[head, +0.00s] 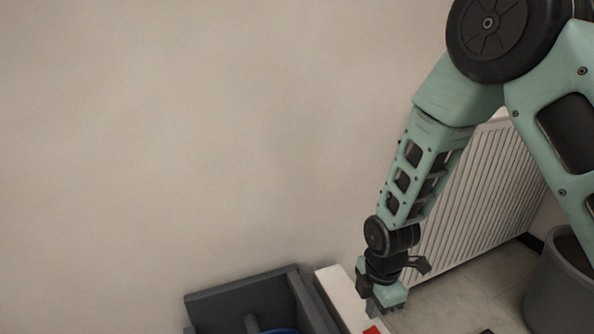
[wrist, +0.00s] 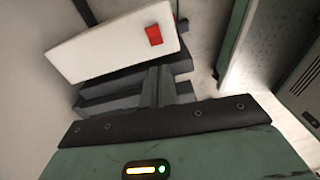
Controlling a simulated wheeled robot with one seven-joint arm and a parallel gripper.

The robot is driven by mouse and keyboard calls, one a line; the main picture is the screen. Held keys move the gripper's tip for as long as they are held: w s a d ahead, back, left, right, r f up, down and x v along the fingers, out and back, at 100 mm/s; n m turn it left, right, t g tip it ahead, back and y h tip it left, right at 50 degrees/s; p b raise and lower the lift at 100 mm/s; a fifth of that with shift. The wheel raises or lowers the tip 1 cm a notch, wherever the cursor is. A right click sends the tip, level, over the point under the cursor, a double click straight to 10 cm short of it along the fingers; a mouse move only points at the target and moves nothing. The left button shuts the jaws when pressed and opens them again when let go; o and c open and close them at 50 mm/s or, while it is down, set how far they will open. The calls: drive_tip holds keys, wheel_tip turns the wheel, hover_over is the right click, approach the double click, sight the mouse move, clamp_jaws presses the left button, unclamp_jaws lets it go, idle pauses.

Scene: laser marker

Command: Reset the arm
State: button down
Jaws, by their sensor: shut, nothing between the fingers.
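My arm reaches down from the upper right of the head view, bent at a black joint. My gripper (head: 384,306) points down at its lower end, beside a white-topped unit (head: 343,297). In the wrist view the two grey fingers (wrist: 158,82) are together, with nothing between them. The white top also shows in the wrist view (wrist: 100,50), beyond the fingers, with a red square (wrist: 153,35) on it. I cannot tell how much gap lies between the fingertips and the unit.
A dark grey open box (head: 245,292) with something blue inside stands left of the white-topped unit. A ribbed white radiator (head: 480,190) is behind my arm. A grey round bin (head: 560,290) is at the lower right. The wall at left is bare.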

drive_tip(key=s+a+r+m+y, duration=0.1)
drive_tip(key=s+a+r+m, duration=0.25)
drive_tip(key=r, duration=0.35)
drive_tip(key=s+a+r+m, duration=0.2)
drive_tip(key=s+r+m, duration=0.1)
drive_tip(key=s+r, duration=0.25)
drive_tip(key=s+r+m, duration=0.7)
drive_tip(key=s+r, duration=0.1)
drive_tip(key=s, duration=0.3)
wheel_tip(320, 180, up, 36)
drive_tip(key=p, duration=3.6)
drive_tip(key=shift+w+d+h, duration=0.15)
drive_tip(key=shift+w+h, duration=0.15)
drive_tip(key=shift+w, duration=0.05)
drive_tip(key=shift+r+n, duration=0.1)
drive_tip(key=shift+n, duration=0.15)
